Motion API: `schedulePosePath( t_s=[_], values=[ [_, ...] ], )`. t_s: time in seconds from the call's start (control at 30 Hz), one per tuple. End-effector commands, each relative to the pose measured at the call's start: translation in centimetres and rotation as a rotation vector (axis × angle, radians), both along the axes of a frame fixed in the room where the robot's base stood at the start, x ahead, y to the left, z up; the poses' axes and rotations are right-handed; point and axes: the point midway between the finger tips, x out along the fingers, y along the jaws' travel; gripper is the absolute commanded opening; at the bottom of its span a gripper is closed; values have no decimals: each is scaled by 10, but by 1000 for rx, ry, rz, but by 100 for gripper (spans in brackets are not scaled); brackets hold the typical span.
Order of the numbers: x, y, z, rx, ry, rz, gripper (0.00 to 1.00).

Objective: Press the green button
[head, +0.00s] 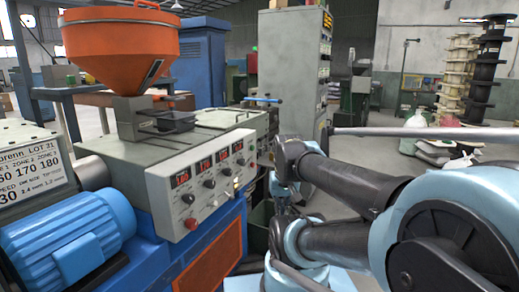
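A white control panel (205,178) faces right on the front of the blue and grey machine. It carries several red digital displays with dark knobs below them. A red button (190,223) sits at its lower left. A small pale or greenish button (236,183) shows near its lower right; it is too small to be sure of its colour. My arm reaches in from the right, and its far end (281,188) is right of the panel and apart from it. The fingers are not clear there, and I see nothing held.
An orange hopper (120,45) stands on the machine. A blue motor (68,238) is at the lower left, beside a white sign (34,168). A tall grey cabinet (290,72) stands behind my arm. Spool stacks (487,70) are at the back right. Some open floor lies beyond my arm.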

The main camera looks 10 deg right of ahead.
Motion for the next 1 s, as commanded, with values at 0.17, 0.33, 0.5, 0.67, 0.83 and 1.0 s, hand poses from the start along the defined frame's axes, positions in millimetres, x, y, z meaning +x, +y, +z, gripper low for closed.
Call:
schedulePosePath(
  t_s=[0.17,0.33,0.5,0.67,0.83,1.0],
  values=[
    [38,1,39,83,10,-248,0],
    [83,1,75,177,31,-526,0],
    [131,-2,106,269,62,-801,0],
    [180,-8,130,352,98,-1061,0],
    [233,-19,150,437,145,-1335,0],
    [288,-33,164,518,201,-1606,0]
  ],
)
